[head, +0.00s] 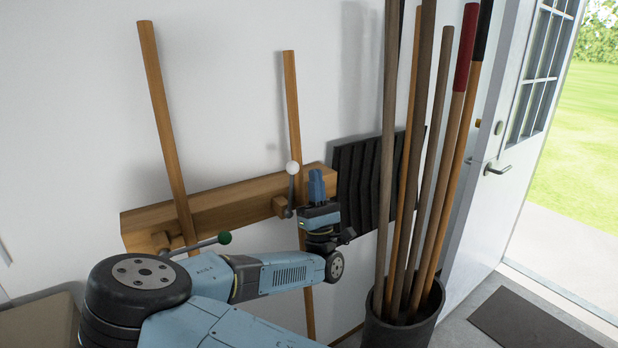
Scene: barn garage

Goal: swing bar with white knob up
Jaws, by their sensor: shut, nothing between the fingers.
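The white knob (293,167) tops a short grey bar (291,190) on the wooden wall rail (225,205). This bar stands nearly upright from a small wooden block (282,206) at its lower end. My gripper (317,176) is just right of the white knob in the picture, fingers up. Its blue fingers are together with nothing between them. The knob and the fingers look apart, but their depth gap is hard to judge. A second bar with a green knob (224,238) lies nearly level at the rail's left end.
Wooden poles (164,120) and (291,100) stand at the rail. A dark bin (405,318) holding several long handles stands close on the right, beside a black slatted panel (357,172). The white door (505,140) is open at far right.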

